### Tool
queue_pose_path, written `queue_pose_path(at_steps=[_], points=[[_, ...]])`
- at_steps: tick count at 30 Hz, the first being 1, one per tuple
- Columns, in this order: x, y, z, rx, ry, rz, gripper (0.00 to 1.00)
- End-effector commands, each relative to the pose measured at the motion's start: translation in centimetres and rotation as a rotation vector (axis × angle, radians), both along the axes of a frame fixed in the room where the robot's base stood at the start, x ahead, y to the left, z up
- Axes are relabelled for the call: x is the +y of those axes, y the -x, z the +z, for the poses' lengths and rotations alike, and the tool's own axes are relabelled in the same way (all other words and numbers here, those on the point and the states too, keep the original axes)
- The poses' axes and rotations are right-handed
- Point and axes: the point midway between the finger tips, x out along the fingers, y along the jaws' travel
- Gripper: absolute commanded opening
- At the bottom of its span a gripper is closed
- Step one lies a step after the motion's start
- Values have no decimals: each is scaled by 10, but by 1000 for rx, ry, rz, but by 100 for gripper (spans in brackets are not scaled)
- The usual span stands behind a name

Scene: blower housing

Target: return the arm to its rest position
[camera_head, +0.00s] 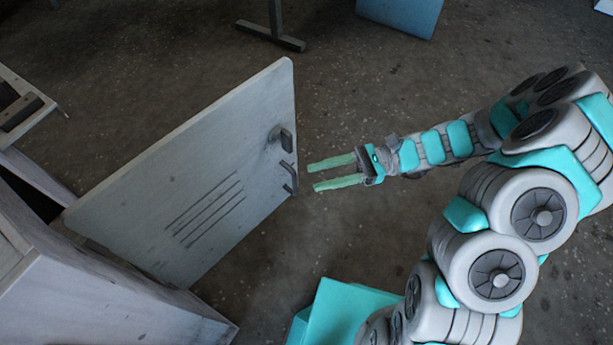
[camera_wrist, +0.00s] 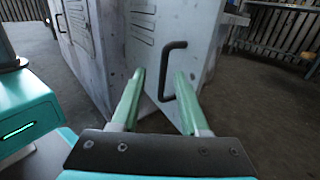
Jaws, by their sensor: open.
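My gripper (camera_head: 335,173) is open and empty, its two green fingers parallel and apart in the head view. It points left towards the free edge of a grey door panel (camera_head: 215,185) with slots, which stands swung out from a grey housing (camera_head: 90,290). A dark handle (camera_head: 289,178) and a latch (camera_head: 281,137) sit near the door's edge, a short way from the fingertips. In the wrist view my gripper's fingers (camera_wrist: 157,90) flank the view of the handle (camera_wrist: 174,68) without visibly holding it. The exact distance is hard to tell.
A dark metal stand foot (camera_head: 272,36) and a blue panel (camera_head: 402,14) are at the top. A pale frame (camera_head: 22,105) stands at the left edge. The concrete floor (camera_head: 370,85) around my gripper is clear. Railings (camera_wrist: 280,35) show behind in the wrist view.

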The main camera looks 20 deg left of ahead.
Motion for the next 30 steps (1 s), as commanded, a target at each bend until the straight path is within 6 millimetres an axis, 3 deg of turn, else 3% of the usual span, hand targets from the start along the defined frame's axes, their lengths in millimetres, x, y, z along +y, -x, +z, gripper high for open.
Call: queue_pose_path(at_steps=[7, 24, 30], points=[[-19, -12, 0, -1, 0, -1, 45], [-20, -13, 0, -3, 1, 1, 45], [-23, -1, 14, -93, 17, 53, 45]])
